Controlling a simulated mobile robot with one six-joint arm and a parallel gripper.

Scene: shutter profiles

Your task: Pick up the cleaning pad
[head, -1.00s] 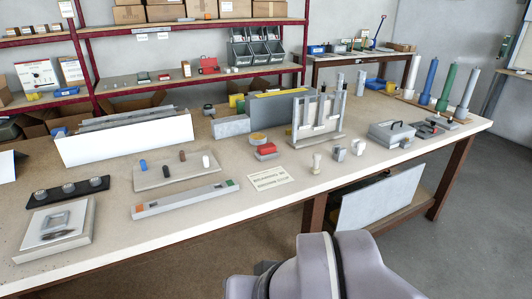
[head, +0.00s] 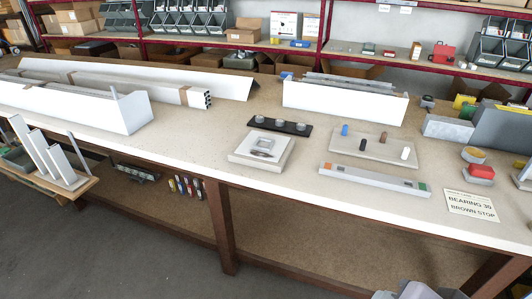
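I cannot tell for sure which thing is the cleaning pad. Small pad-like things stand at the right of the workbench (head: 300,205): a red-topped grey block (head: 481,172) and a low round piece with a yellowish top (head: 474,155) just behind it. A pale square plate (head: 250,160) with a small grey frame on it lies near the middle of the bench. My gripper is not in view; only a mauve part of my arm shows at the bottom right edge.
A long grey bar (head: 375,180), a board with blue, brown and white plugs (head: 350,150) and a black strip with round grey pieces (head: 263,123) lie nearby. A card (head: 470,205) reads "BEARING 30 BROWN STOP". Long white channels (head: 130,112) fill the left. The front strip is clear.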

